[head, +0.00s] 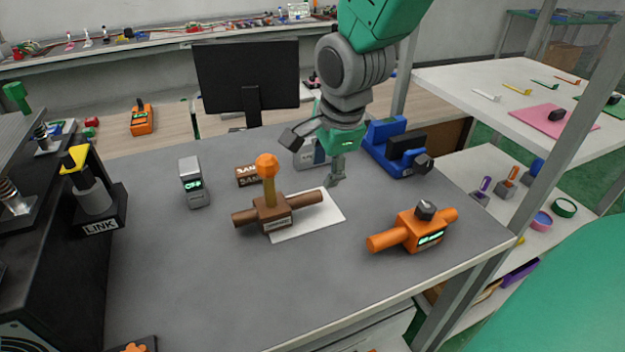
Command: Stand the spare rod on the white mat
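The white mat (322,221) lies on the grey table, its left part hidden by a brown fixture (272,212). That fixture has a horizontal brown bar and an upright yellow lever with an orange ball knob. I cannot make out a separate spare rod with certainty. My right gripper (312,162) hangs from above, over the back of the mat. Its fingers look spread apart, one out to the left and one pointing down near the mat's back edge. I see nothing clearly held between them. My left gripper is not in view.
An orange fixture (410,233) stands to the right, a blue one (398,150) behind it. A grey box (192,183), a small brown labelled box (248,175) and a monitor (245,75) stand left and behind. A LINK lever (92,195) is far left.

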